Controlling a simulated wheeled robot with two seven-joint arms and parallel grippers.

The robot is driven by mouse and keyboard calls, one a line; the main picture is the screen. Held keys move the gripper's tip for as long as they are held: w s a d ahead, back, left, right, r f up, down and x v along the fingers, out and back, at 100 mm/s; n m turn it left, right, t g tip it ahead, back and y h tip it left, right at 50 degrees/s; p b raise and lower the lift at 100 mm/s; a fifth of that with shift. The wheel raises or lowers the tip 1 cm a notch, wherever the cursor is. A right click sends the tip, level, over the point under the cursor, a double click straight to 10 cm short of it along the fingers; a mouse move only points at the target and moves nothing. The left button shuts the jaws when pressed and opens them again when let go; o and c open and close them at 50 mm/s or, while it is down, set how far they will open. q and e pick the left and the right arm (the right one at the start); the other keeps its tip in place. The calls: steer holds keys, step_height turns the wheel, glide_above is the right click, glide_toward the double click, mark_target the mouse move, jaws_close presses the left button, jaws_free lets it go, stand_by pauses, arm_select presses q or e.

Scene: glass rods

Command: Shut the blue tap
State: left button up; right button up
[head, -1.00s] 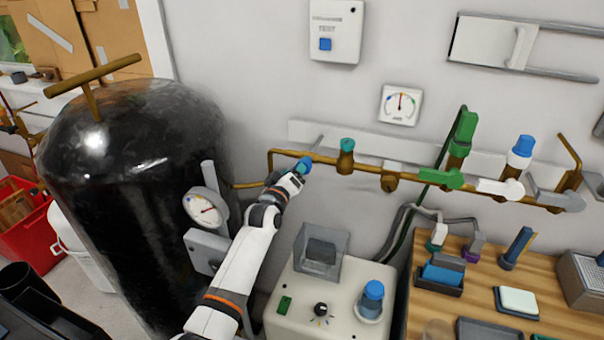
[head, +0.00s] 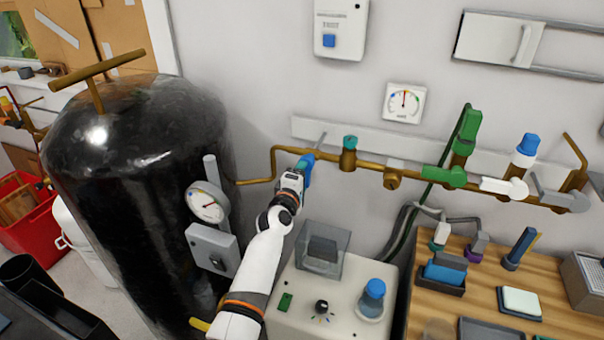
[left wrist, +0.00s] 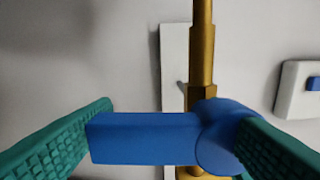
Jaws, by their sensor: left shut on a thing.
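The blue tap (head: 308,161) sits on the left part of the brass pipe (head: 330,162) on the wall. In the left wrist view its blue lever (left wrist: 145,138) lies across the pipe, which runs up the picture. My left gripper (head: 302,176) is at the tap in the head view. In the left wrist view its teal finger pads (left wrist: 170,140) are shut on the lever, one at its free end and one at its round hub. The gripper hides part of the tap in the head view. My right gripper is not in view.
A black tank (head: 125,200) with a gauge (head: 206,203) stands at the left. Green (head: 444,177) and white (head: 505,187) taps sit further right on the pipe.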

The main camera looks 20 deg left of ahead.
arm_select(q)
steer(key=shift+d+f+n, duration=0.1)
steer(key=shift+n, duration=0.2)
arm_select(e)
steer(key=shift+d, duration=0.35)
arm_select(q)
steer(key=o, duration=1.4)
steer(key=shift+s+p, duration=0.3)
steer(key=s+p, duration=0.1)
steer(key=s, duration=0.2)
steer(key=s+p, duration=0.2)
steer(key=s, duration=0.2)
steer(key=s+p, duration=0.2)
steer(key=s, duration=0.2)
steer(key=shift+s+a, duration=0.25)
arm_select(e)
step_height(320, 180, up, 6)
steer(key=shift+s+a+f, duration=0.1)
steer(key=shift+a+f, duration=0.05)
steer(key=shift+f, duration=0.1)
